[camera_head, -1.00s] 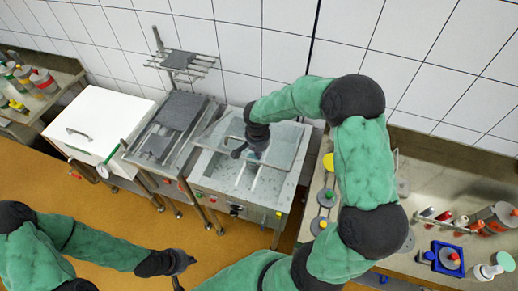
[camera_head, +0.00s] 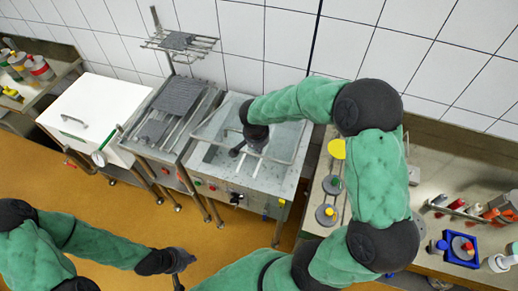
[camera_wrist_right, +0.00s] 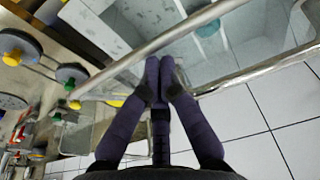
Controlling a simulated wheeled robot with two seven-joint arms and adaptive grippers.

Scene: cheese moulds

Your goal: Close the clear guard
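The clear guard is a see-through panel in a metal tube frame (camera_head: 243,163). It lies over the steel basin machine (camera_head: 215,172) in the head view, apparently tilted. Its tube also crosses the right wrist view (camera_wrist_right: 120,70). My right gripper (camera_head: 236,152) is over the guard and basin, pointing down. In the wrist view its two dark fingers (camera_wrist_right: 160,70) meet at the tips close to the tube, with nothing clearly held between them. My left gripper (camera_head: 187,270) is low, in front of the machines, with its fingers apart and empty. The guard's hinge side is partly hidden by my right arm.
A machine with a dark grey plate (camera_head: 180,97) and rack stands left of the basin. A white lidded box (camera_head: 95,115) stands further left. A counter on the right holds a blue tray (camera_head: 455,258) and several bottles. The orange floor (camera_head: 110,195) in front is open.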

